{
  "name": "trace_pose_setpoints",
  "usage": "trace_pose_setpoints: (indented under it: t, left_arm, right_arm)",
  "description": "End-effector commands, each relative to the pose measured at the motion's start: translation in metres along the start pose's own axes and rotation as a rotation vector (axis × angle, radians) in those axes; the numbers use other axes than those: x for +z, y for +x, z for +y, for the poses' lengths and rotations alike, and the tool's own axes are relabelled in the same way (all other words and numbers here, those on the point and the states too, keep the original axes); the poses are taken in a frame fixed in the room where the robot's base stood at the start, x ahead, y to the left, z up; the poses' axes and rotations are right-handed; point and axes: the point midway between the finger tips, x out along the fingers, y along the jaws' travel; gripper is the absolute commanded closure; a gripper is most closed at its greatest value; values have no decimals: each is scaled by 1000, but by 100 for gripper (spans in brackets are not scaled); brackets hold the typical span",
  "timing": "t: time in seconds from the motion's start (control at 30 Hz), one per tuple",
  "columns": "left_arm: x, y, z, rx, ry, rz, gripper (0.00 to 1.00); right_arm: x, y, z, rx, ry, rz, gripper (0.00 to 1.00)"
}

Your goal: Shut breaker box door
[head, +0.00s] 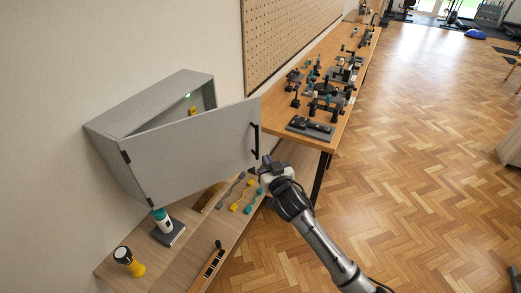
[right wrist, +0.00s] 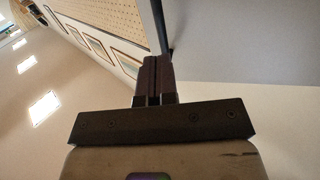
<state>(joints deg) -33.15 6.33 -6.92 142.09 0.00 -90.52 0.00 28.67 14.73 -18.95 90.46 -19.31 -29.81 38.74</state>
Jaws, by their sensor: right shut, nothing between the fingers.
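The grey breaker box (head: 140,108) is mounted on the wall at the left of the head view. Its grey door (head: 195,155) stands open, swung out from hinges at the left edge. A black handle (head: 255,141) is at the door's free right edge. My right gripper (head: 265,162) is shut and empty, close to the door's free edge near the lower end of the handle. In the right wrist view its shut fingers (right wrist: 154,80) point toward the edge of the door (right wrist: 235,50); I cannot tell whether they touch it. My left gripper is not in view.
Below the box, a wooden bench (head: 135,262) holds a teal-and-white tool (head: 162,219), a yellow-and-black tool (head: 128,260) and several small tools. A longer table (head: 325,133) with dark fixtures stands behind, under a pegboard (head: 285,35). Parquet floor (head: 430,150) at right is clear.

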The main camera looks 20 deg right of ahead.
Motion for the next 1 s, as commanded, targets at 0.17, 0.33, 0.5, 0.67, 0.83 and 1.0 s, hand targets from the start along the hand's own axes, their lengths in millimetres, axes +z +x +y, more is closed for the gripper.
trace_pose_setpoints:
  t: [0.17,0.33,0.5,0.67,0.83,1.0]
  left_arm:
    - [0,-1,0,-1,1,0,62]
    - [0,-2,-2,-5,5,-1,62]
    - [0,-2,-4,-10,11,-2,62]
    - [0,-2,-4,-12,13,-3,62]
    - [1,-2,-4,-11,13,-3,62]
    - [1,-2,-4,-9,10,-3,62]
  right_arm:
    - [-1,28,0,1,-1,-1,100]
    - [0,46,0,1,-1,-1,100]
    - [0,56,0,0,0,-1,100]
    - [0,60,0,0,-1,0,100]
    - [0,60,0,0,-1,0,100]
    - [0,60,0,0,0,0,100]
